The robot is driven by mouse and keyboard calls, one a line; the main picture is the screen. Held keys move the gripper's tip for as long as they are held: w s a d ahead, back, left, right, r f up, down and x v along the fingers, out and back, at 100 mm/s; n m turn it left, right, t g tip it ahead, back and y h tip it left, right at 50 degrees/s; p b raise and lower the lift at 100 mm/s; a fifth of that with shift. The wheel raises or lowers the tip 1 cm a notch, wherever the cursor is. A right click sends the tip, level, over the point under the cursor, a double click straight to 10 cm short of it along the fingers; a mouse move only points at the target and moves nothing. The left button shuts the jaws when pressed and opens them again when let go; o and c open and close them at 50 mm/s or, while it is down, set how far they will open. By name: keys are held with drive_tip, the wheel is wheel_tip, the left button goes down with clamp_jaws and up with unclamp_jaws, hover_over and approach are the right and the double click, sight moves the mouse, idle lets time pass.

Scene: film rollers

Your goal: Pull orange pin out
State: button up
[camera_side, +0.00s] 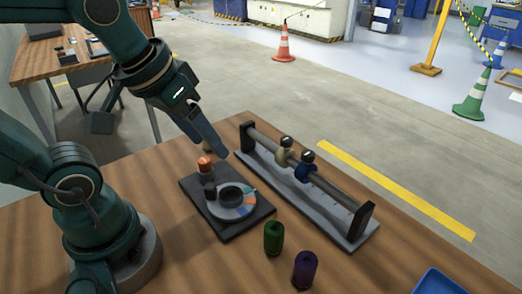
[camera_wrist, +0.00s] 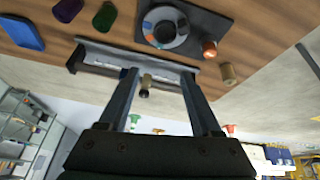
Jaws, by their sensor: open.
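The orange pin (camera_side: 205,163) stands upright at the far edge of a dark board (camera_side: 195,194) that also bears a grey round dial with coloured segments (camera_side: 233,203). In the wrist view the orange pin (camera_wrist: 209,47) is to the right of the dial, outside my fingers. My gripper (camera_side: 215,148) is open and empty, above the table near the pin in the side view. In the wrist view my gripper (camera_wrist: 158,74) has its fingers wide apart, with the rail and a beige roller seen beyond them.
A rail stand (camera_side: 357,242) carries a beige roller (camera_side: 286,148) and a blue roller (camera_side: 305,168). A green cylinder (camera_side: 273,238), a purple cylinder (camera_side: 305,269) and a blue tray (camera_side: 440,282) are on the table. A tan cylinder (camera_wrist: 228,73) stands near the pin.

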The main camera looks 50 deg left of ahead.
drive_tip(key=w+a+f+n+g, duration=0.2)
drive_tip(key=w+a+n+g, duration=0.1)
drive_tip(key=w+a+n, duration=0.15)
drive_tip(key=n+g, duration=0.2)
hover_over(204, 160)
wheel_tip(204, 160, down, 6)
drive_tip(key=shift+r, duration=0.25)
drive_tip(key=shift+a+f, duration=0.1)
drive_tip(key=shift+f, duration=2.5)
clamp_jaws()
